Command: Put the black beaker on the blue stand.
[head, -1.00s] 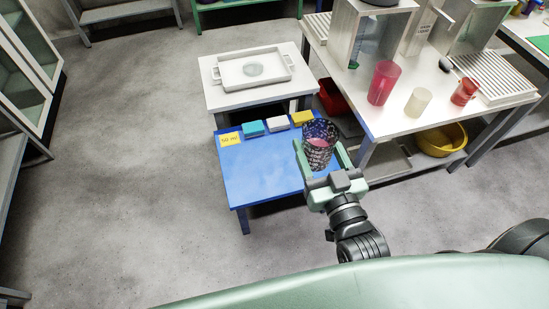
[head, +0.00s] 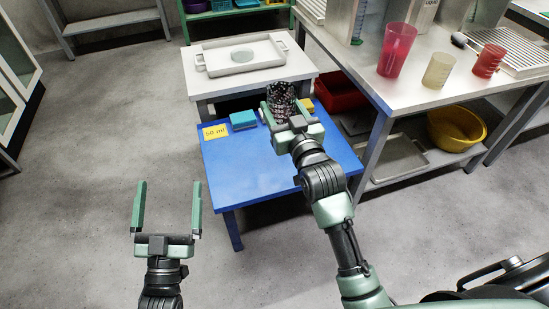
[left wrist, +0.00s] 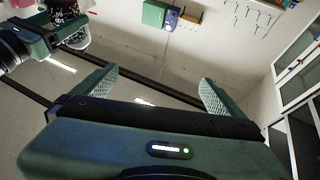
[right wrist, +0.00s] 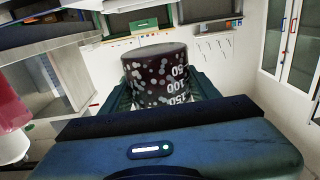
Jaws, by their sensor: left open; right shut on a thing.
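The black beaker (head: 284,96) has light speckles, and its printed numbers show in the right wrist view (right wrist: 155,75). My right gripper (head: 289,112) is shut on it. In the head view the beaker shows over the back edge of the blue stand (head: 255,173); I cannot tell whether it touches the top. It also appears at the top left of the left wrist view (left wrist: 65,10). My left gripper (head: 167,190) is open and empty, in front of the stand and to its left.
A yellow "50 ml" label (head: 216,130), a teal block (head: 243,119) and a yellow block (head: 307,104) are along the stand's back. Behind stands a white table with a tray (head: 215,68). A bench with a red beaker (head: 396,50) is right. The stand's front is clear.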

